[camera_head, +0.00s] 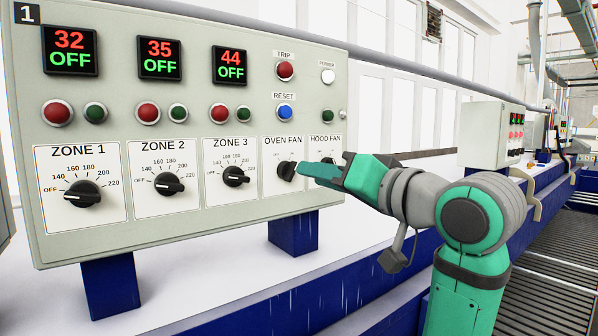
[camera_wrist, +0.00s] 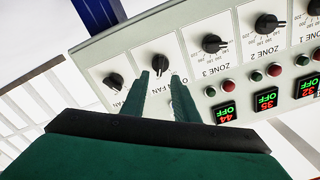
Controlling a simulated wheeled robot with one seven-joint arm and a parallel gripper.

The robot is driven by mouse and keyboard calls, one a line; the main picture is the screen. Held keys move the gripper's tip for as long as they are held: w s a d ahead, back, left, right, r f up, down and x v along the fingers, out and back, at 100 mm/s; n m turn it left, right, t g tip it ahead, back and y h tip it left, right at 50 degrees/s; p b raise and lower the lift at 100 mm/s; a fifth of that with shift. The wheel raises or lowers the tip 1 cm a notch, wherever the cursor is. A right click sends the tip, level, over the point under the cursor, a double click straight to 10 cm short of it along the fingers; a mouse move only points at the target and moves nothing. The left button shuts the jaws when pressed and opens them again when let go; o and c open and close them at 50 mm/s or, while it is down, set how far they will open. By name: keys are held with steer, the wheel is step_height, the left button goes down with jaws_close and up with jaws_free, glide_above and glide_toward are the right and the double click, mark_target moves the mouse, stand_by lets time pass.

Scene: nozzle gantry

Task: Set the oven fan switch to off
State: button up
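The oven fan switch (camera_head: 287,171) is a black rotary knob on the grey control panel, under the OVEN FAN label. In the head view it seems tilted toward the upper right, but its exact setting is too small to read surely. My gripper (camera_head: 306,169) reaches in from the right, its fingertips close to this knob. In the wrist view, the oven fan switch (camera_wrist: 161,62) lies just beyond and roughly between the tips of my gripper (camera_wrist: 159,75). The fingers are apart with nothing between them. Contact with the knob cannot be told.
The hood fan knob (camera_head: 328,161) is just right of the switch, partly hidden by my gripper. The zone 3 knob (camera_head: 235,176) is on its left. A red trip button (camera_head: 285,70) and blue reset button (camera_head: 285,112) are above. The panel stands on blue supports (camera_head: 293,231).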

mark_target(294, 170)
steer(key=shift+x, duration=2.85)
jaws_close()
